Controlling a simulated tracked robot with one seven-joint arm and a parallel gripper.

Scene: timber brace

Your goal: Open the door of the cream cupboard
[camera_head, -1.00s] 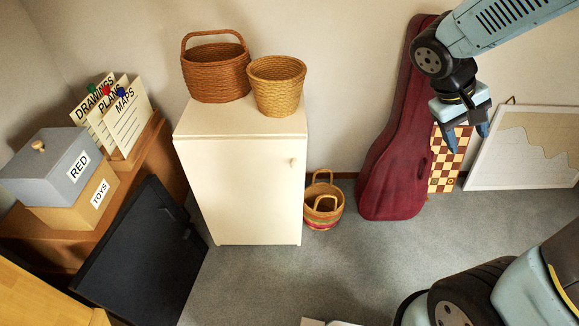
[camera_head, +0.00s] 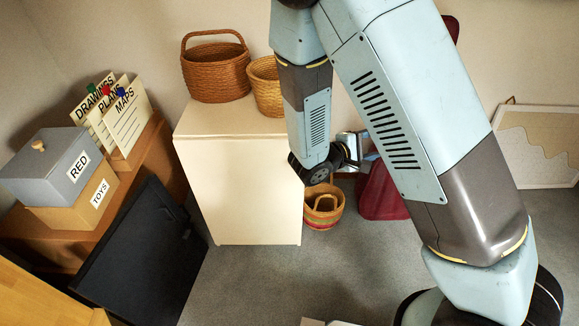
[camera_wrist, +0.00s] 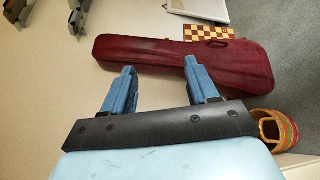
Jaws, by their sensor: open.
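The cream cupboard (camera_head: 235,190) stands left of centre in the head view, its door facing me and closed. Its small round knob, near the upper right of the door, is now hidden behind my forearm. My gripper (camera_wrist: 160,68) is open and empty in the wrist view, its two blue fingers apart. In the head view it is mostly hidden behind my arm, to the right of the cupboard. In the wrist view the fingers point towards the wall and the dark red instrument case (camera_wrist: 165,55); no knob shows there.
Two wicker baskets, a brown one (camera_head: 215,72) and a tan one (camera_head: 264,88), stand on the cupboard. A striped basket (camera_head: 322,208) sits on the floor beside it. A black panel (camera_head: 135,260) leans at left. Carpet in front of the door is clear.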

